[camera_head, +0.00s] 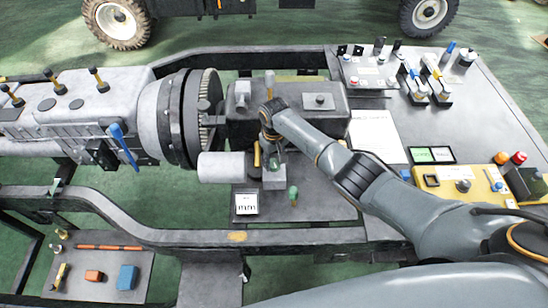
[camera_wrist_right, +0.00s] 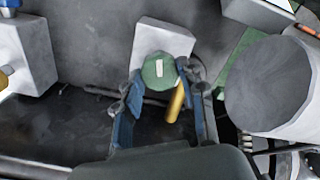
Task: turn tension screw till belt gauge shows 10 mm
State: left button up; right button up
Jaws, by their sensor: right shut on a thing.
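My right gripper (camera_head: 271,148) reaches down at the middle of the chassis and is shut on the tension screw. In the right wrist view its blue fingers stand on both sides of the screw's round green head (camera_wrist_right: 152,76), which carries a short white mark. The screw sits against a pale grey block (camera_wrist_right: 176,38). A small white gauge display (camera_head: 246,204) lies left of and below the gripper in the head view; "mm" is readable, but I cannot read a number. My left gripper is not in view.
A light grey cylinder (camera_head: 221,167) is close left of the gripper, also in the right wrist view (camera_wrist_right: 268,85). A yellow rod (camera_wrist_right: 176,103) stands between the fingers. A green-topped knob (camera_head: 293,193) is nearby. A tool panel (camera_head: 400,68) and yellow control box (camera_head: 462,186) are at right.

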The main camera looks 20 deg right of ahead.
aim_at(274, 163)
jog(key=shift+m, duration=0.6)
jog(key=shift+w, duration=0.1)
jog(key=o, duration=1.2)
notch_tip(274, 163, up, 12)
jog(key=shift+r, duration=0.1)
